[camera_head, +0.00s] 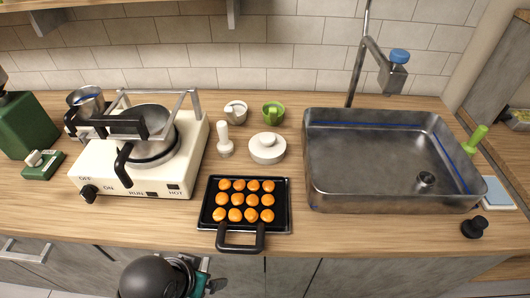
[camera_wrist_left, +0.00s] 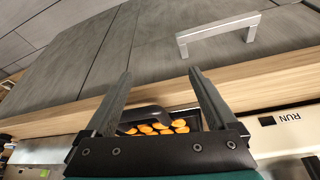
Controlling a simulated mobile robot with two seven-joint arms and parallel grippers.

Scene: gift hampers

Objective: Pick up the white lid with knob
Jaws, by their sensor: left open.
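The white lid with knob (camera_head: 267,154) is a round white piece with a small knob on top. It sits on the wooden counter, behind the tray of orange balls and left of the sink. My left gripper (camera_wrist_left: 159,80) is open and empty in the left wrist view, its two fingers wide apart. In the head view part of my left arm shows at the bottom, in front of the counter edge and well short of the lid; its fingers are hard to make out there. The lid does not show in the left wrist view. My right gripper is in neither view.
A black tray (camera_head: 208,218) with several orange balls and a handle lies in front of the lid. A white pestle-like piece (camera_head: 226,148) stands left, a white cup (camera_head: 236,116) and green cup (camera_head: 281,115) behind. The stove (camera_head: 150,188) is left, the metal sink (camera_head: 390,200) right.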

